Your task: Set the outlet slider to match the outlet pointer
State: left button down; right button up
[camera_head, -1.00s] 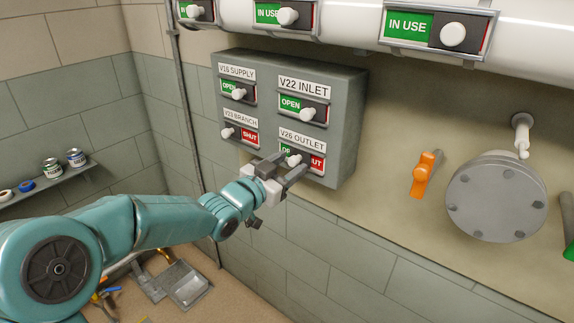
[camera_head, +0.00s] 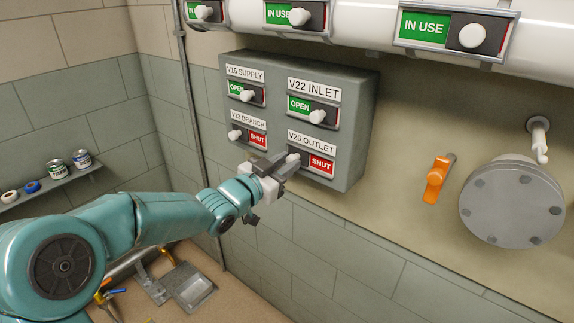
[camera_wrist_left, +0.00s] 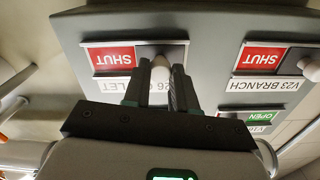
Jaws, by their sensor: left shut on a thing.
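The V26 OUTLET slider (camera_head: 321,165) is at the lower right of the grey panel; its red SHUT field shows and its pale knob (camera_head: 293,160) is at the left end of the slot. My left gripper (camera_head: 284,165) is shut on this knob. In the left wrist view the picture is upside down; the knob (camera_wrist_left: 160,68) sits between the two dark fingers (camera_wrist_left: 161,80), beside the red SHUT field. An orange handle (camera_head: 437,180) is on the wall to the right; I cannot tell whether it is the outlet pointer. My right gripper is not in view.
The panel (camera_head: 360,130) also carries V16 SUPPLY (camera_head: 246,92) and V22 INLET (camera_head: 313,108), both showing OPEN, and V23 BRANCH (camera_head: 248,137), showing SHUT. A white pipe (camera_head: 375,15) with IN USE sliders runs above. A round grey flange (camera_head: 512,205) stands at right.

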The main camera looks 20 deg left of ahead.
pick_arm(q)
jog(key=shift+a+r, duration=0.15)
jog(key=shift+a, duration=0.05)
jog(key=c, duration=1)
grip_release()
jog(key=shift+o, duration=0.6)
jog(key=shift+w+a, duration=0.1)
jog(key=shift+s+d, duration=0.2)
jog(key=shift+s+a, duration=0.2)
jog(key=shift+s, duration=0.1)
jog(key=b+v, duration=0.2)
jog(key=v, duration=1.3)
jog(key=shift+s, duration=0.2)
